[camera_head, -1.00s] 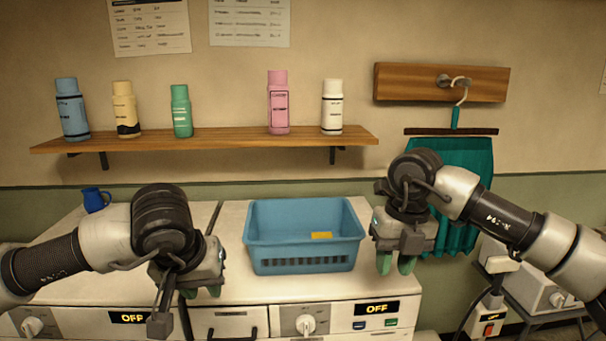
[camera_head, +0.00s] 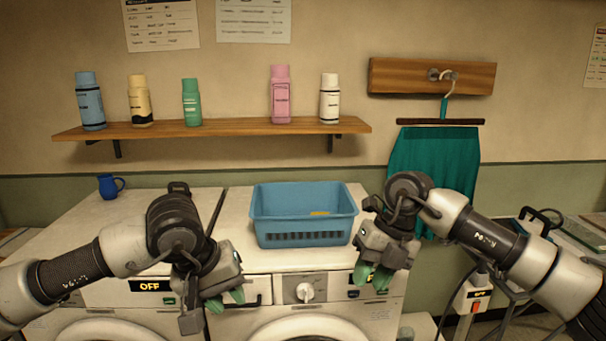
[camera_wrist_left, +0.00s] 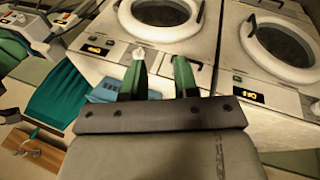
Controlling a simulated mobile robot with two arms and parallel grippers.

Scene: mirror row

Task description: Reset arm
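My left gripper (camera_head: 226,299) is in front of the left part of the washing machines, green fingertips pointing down. In the left wrist view its two green fingers (camera_wrist_left: 161,80) stand apart with nothing between them. My right gripper (camera_head: 373,276) hangs in front of the right machine's top edge, to the right of and below the blue basket. Its green fingertips are apart and hold nothing visible. Both arms are bent at the wrist.
A blue basket (camera_head: 304,225) with something yellow inside stands on the white machines (camera_head: 145,222). A blue mug (camera_head: 109,186) is at the back left. Several bottles stand on the wooden shelf (camera_head: 210,129). A teal cloth (camera_head: 432,160) hangs behind my right arm.

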